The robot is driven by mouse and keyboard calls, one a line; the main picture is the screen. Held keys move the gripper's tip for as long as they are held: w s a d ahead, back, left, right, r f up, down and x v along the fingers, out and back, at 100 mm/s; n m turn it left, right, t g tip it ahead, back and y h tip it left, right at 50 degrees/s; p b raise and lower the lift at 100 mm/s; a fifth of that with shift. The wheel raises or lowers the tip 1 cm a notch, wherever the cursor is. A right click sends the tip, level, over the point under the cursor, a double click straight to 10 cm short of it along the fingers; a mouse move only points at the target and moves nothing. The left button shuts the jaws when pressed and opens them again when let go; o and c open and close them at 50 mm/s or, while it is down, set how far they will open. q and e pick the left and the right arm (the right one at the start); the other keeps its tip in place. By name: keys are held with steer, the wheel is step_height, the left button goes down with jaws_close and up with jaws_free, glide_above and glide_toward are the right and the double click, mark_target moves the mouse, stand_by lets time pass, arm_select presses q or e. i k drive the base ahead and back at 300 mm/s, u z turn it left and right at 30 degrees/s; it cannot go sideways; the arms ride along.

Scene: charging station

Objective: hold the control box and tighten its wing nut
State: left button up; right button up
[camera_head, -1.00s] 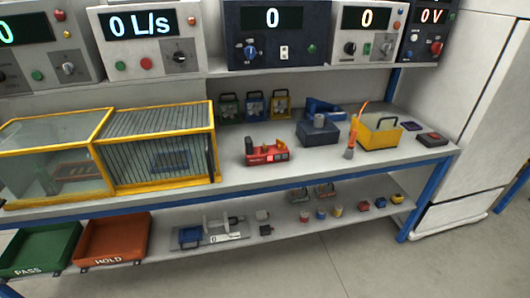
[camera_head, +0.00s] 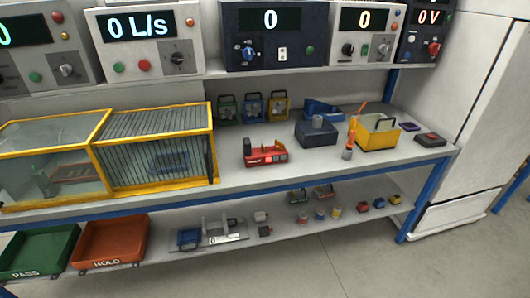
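No box here is plainly marked as the control box, and I cannot make out a wing nut. A red device (camera_head: 265,156) with a dark raised part at its left end sits on the upper bench surface near the middle. A dark blue box (camera_head: 316,135) with a grey cylinder on top stands to its right. Three small handled units stand at the back: green (camera_head: 228,110), blue (camera_head: 253,108) and yellow (camera_head: 278,105). Neither of my grippers is in view.
A yellow-framed cage (camera_head: 160,181) fills the bench's left side. A yellow handled box (camera_head: 378,138) and an orange-handled tool (camera_head: 351,137) stand at right. Green (camera_head: 38,250) and orange (camera_head: 108,242) trays sit below. Bare bench lies around the red device.

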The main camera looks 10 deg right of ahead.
mark_target(279, 145)
steer(key=k, duration=1.35)
steer(key=z, duration=0.7)
steer(key=i, duration=1.8)
steer(key=u, duration=0.7)
